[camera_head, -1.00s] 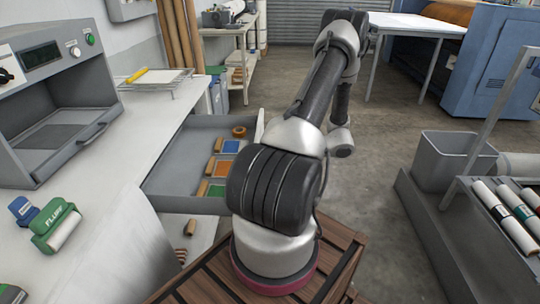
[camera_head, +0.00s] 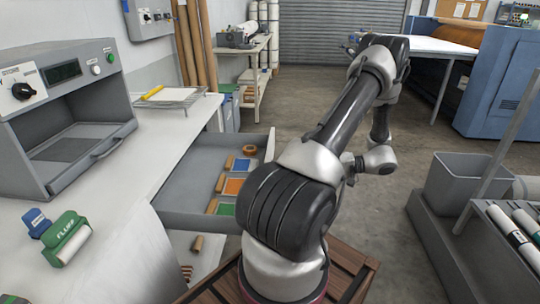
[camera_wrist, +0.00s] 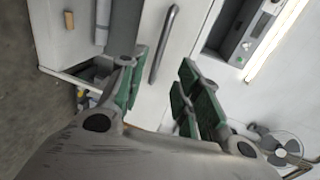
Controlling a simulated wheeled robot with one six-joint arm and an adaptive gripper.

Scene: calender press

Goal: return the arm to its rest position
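My arm stands on the wooden-slatted top of my base in the head view, with its upper link leaning up and right and its elbow raised at upper right. The forearm hangs from the elbow down to the wrist joints. In the wrist view my gripper (camera_wrist: 160,88) has its two green-padded fingers spread apart. No object shows between them. The gripper's fingers cannot be made out in the head view.
An open grey drawer (camera_head: 185,190) holding colored cards juts out left of my arm, under the white counter (camera_head: 120,190). A grey bin (camera_head: 462,182) and a rack of rolls (camera_head: 515,240) stand at right. In the wrist view, a fan (camera_wrist: 283,148) is at lower right. Floor beyond the arm is clear.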

